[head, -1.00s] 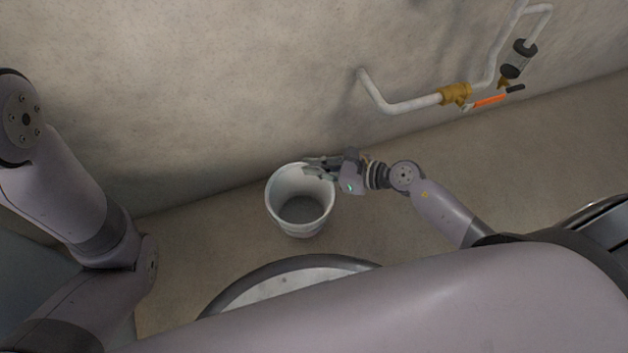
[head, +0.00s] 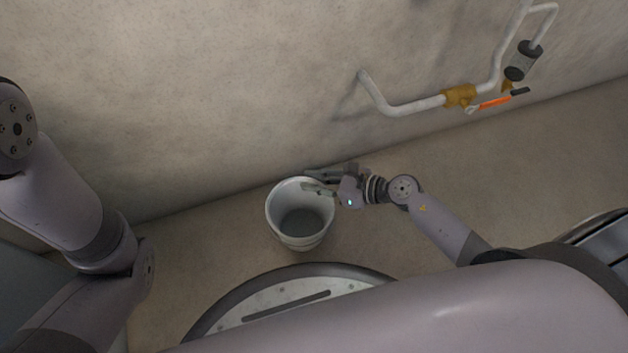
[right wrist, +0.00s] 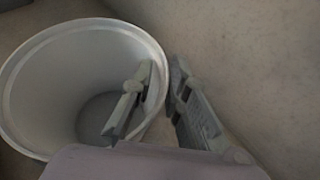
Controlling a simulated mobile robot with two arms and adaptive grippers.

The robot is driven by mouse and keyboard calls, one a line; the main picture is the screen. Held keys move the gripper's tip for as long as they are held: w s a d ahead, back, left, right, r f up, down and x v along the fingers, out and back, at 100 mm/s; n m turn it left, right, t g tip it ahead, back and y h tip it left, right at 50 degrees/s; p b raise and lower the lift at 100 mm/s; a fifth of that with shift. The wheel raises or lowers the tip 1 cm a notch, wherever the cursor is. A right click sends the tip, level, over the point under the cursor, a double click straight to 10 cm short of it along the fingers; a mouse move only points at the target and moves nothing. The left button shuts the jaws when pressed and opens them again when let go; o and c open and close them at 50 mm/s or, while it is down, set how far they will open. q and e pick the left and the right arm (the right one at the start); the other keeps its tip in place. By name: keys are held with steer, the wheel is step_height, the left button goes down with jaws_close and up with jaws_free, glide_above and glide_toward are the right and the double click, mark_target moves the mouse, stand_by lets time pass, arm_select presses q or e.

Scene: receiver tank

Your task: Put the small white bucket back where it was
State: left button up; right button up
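The small white bucket (head: 284,235) stands upright on the floor close to the wall, and its open top shows it empty. My right gripper (head: 312,180) is at the right side of its rim. In the right wrist view the bucket (right wrist: 40,75) fills the left half. There my right gripper (right wrist: 158,98) is open, with one finger inside the bucket and the other outside, so the rim runs between them. A gap shows between the outer finger and the bucket wall. My left arm shows at the left of the head view, but its gripper is out of view.
A white pipe (head: 412,106) with a brass fitting (head: 459,96) and an orange-handled valve (head: 494,103) runs along the wall (head: 220,90) at the upper right. The floor (head: 545,145) to the right of the bucket is clear.

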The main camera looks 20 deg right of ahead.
steer(key=shift+o, duration=0.7)
